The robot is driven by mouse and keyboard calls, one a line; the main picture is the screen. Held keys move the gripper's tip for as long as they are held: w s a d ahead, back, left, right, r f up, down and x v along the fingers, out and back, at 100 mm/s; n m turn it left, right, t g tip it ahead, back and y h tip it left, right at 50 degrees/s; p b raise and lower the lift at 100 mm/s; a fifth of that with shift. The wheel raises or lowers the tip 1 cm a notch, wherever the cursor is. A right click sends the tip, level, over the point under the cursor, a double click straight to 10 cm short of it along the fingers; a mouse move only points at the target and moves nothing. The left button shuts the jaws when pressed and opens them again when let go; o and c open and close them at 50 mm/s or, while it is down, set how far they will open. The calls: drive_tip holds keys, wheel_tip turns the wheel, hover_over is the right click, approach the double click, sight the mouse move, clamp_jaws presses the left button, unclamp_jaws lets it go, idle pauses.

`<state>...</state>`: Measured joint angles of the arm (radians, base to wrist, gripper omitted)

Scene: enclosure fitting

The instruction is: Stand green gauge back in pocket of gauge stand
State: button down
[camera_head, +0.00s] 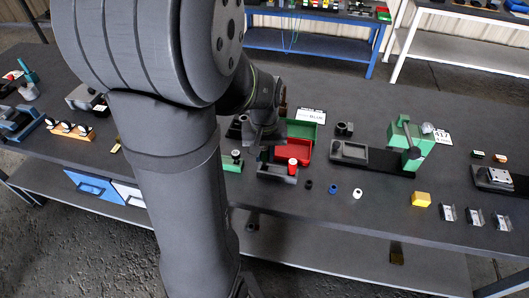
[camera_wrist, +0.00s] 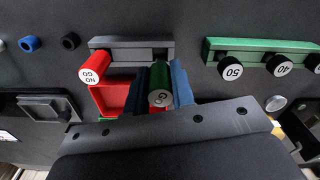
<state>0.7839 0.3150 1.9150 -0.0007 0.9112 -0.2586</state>
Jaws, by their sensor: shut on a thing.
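My gripper (camera_wrist: 160,88) is shut on the green gauge (camera_wrist: 160,78), a green cylinder with a pale lettered end cap, held between two blue fingers. The grey gauge stand (camera_wrist: 112,43) lies just beyond it in the wrist view. The green gauge's far end is close to a dark pocket in the stand; I cannot tell whether it is in it or above it. A red gauge (camera_wrist: 96,66) marked NO GO stands in the stand's other end. In the head view, my gripper (camera_head: 264,153) is over the stand (camera_head: 272,171), beside the red gauge (camera_head: 292,165); the green gauge is not clearly visible there.
A green rack (camera_wrist: 240,45) with black plugs is close to the right in the wrist view. Red (camera_head: 303,149) and green (camera_head: 311,131) bins stand behind the stand. Small black, blue (camera_head: 332,188) and white (camera_head: 357,193) rings and a yellow block (camera_head: 421,199) lie rightward.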

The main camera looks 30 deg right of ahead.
sight(264, 160)
drive_tip(key=shift+f, duration=1.65)
drive_tip(key=c, duration=1.1)
unclamp_jaws()
drive_tip(key=shift+c, duration=0.2)
drive_tip(key=shift+r, duration=0.1)
wheel_tip(264, 160, up, 17)
wheel_tip(264, 160, down, 17)
drive_tip(key=shift+f, duration=0.1)
